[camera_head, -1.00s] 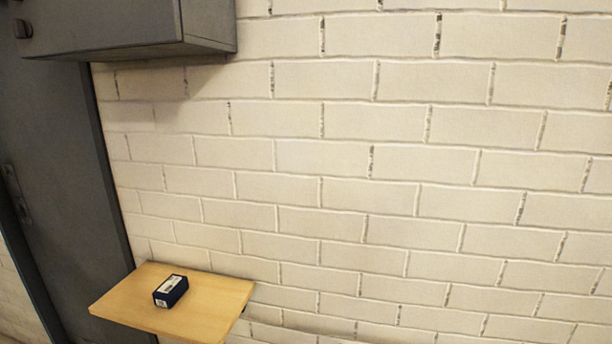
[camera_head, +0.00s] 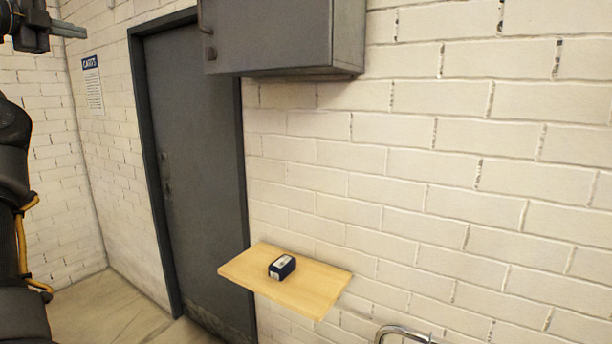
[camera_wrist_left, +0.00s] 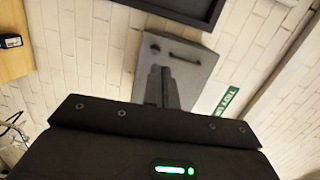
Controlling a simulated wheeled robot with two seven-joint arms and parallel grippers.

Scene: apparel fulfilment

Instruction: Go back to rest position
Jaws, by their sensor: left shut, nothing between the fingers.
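My left gripper (camera_head: 70,31) is at the top left corner of the head view, raised high, with its arm coming in along the left edge. Its fingers are together and empty. The shut fingers also show in the left wrist view (camera_wrist_left: 162,88), pointing toward the wall side with nothing between them. My right gripper is not in the frames.
A small dark blue box (camera_head: 282,267) with a white label lies on a wooden wall shelf (camera_head: 318,290). A grey cabinet (camera_head: 285,35) hangs above, beside a dark grey door (camera_head: 195,160). A metal rail (camera_head: 403,333) shows at the bottom. Floor at the lower left is clear.

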